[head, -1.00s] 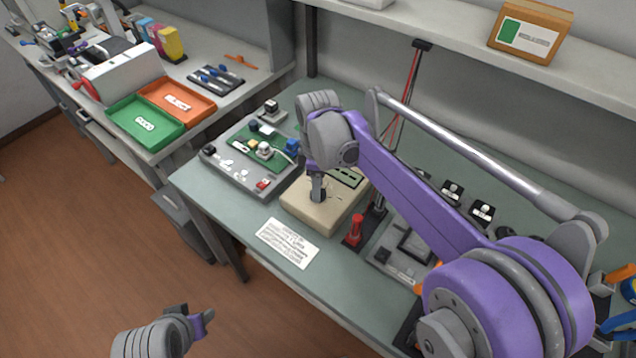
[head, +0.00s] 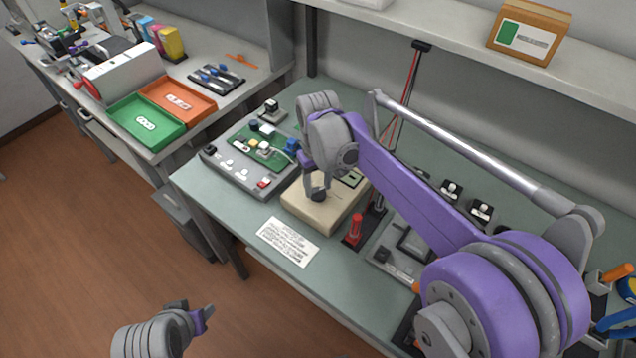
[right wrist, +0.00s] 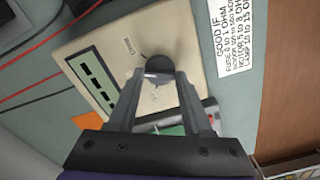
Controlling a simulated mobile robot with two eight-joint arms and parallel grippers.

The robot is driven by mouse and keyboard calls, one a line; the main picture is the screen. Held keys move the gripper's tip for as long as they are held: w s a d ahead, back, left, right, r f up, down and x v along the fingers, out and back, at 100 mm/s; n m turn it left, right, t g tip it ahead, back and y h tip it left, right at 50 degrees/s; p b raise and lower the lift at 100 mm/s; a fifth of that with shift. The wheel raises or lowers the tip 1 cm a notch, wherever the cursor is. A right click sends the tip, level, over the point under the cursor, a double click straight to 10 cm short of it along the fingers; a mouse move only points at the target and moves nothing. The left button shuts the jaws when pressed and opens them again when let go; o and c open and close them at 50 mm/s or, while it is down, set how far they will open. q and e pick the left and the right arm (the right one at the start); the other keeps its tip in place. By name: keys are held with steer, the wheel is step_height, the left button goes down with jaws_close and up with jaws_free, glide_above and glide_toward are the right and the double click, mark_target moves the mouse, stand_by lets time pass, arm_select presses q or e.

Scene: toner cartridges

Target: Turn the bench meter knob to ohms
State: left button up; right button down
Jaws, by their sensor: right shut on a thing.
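The bench meter (head: 312,212) is a beige box lying face up on the bench, with a round dark knob (head: 318,194) on its face. The print around the knob is too small to read. My right gripper (head: 316,190) points down at the meter, its two fingers shut on the knob's sides. My left gripper (head: 203,318) is low over the floor, away from the bench; its jaw opening is unclear.
A printed card (head: 287,241) lies in front of the meter. A red probe (head: 355,230) stands just right of it. A grey device with a green circuit board (head: 262,150) is on the left. Green (head: 147,122) and orange (head: 178,101) trays sit on the other bench.

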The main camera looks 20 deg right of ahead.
mark_target(318, 190)
steer(key=m, duration=0.6)
steer(key=shift+m, duration=0.4)
stand_by(0.4)
steer(key=shift+c, duration=1.6)
jaws_free()
steer(key=shift+r, duration=0.1)
step_height(318, 190, up, 11)
steer(key=p, duration=0.1)
steer(key=shift+f, duration=0.2)
